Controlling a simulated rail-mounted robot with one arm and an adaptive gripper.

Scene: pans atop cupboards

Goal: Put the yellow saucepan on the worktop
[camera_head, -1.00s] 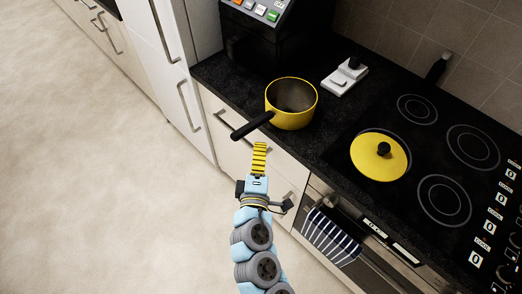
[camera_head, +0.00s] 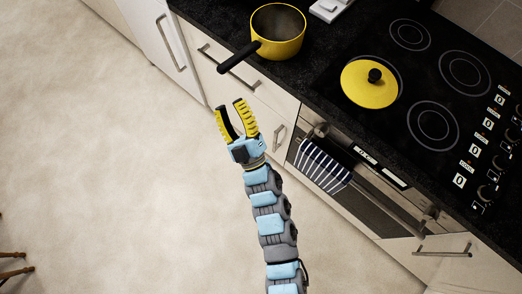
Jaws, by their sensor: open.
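The yellow saucepan (camera_head: 285,46) stands upright on the black worktop (camera_head: 222,20), near its front edge and left of the hob. Its black handle (camera_head: 239,57) sticks out past the edge, toward the lower left. My gripper (camera_head: 230,104) is open and empty, with its yellow-padded fingers spread. In the picture it is below the handle, in front of the cupboard fronts, and apart from the pan.
A yellow lid (camera_head: 369,86) with a black knob lies on the black hob (camera_head: 465,105). A white device (camera_head: 328,8) is behind the saucepan. A striped towel (camera_head: 321,166) hangs on the oven front. The floor at left is clear, with part of a wooden item (camera_head: 14,262) at the edge.

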